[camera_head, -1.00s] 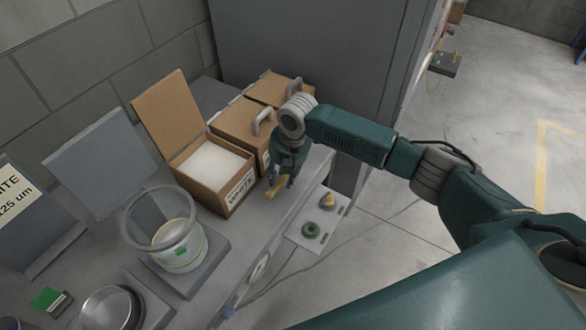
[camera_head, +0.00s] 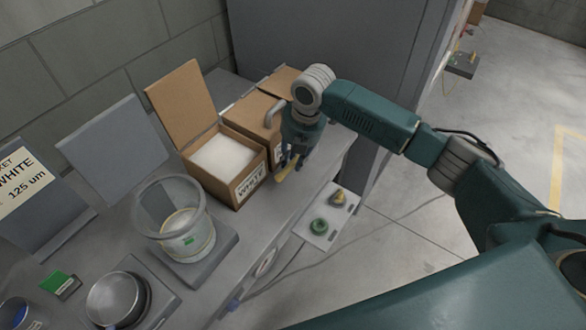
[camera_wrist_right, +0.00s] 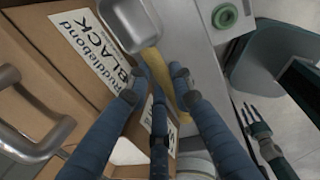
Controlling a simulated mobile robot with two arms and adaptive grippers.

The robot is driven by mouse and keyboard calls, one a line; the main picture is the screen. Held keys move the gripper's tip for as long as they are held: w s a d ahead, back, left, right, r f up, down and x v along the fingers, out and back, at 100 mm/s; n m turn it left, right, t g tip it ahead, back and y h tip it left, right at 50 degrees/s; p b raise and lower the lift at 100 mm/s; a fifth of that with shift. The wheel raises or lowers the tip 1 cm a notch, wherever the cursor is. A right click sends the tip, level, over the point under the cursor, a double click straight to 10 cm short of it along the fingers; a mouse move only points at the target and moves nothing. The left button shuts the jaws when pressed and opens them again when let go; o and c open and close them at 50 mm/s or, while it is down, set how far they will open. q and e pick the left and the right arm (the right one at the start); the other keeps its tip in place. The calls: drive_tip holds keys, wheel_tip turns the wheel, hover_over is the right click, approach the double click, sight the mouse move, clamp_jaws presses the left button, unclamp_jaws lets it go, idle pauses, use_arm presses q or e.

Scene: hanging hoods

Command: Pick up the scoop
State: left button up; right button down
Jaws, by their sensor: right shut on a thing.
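The scoop has a yellow handle (camera_head: 284,173) and a grey metal bowl (camera_wrist_right: 132,22). My right gripper (camera_head: 291,163) is shut on the handle, in front of the cardboard boxes near the bench's front edge. In the right wrist view the dark blue fingers (camera_wrist_right: 160,84) close around the handle (camera_wrist_right: 183,88), and the bowl sticks out beyond them, beside a box labelled BLACK. Whether the scoop touches a box cannot be told. My left gripper (camera_wrist_right: 255,125) shows at the right of the wrist view with its fingers apart and empty; it is outside the head view.
An open box of white powder (camera_head: 222,155) stands left of my right gripper, with closed boxes (camera_head: 262,110) behind. A clear container (camera_head: 178,220) and a metal bowl (camera_head: 115,300) stand further left. A plate with a green ring (camera_head: 319,226) lies by the bench's front edge.

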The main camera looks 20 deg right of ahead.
sight(293, 160)
wheel_tip(293, 160, up, 15)
drive_tip(key=b, duration=0.2)
idle(0.5)
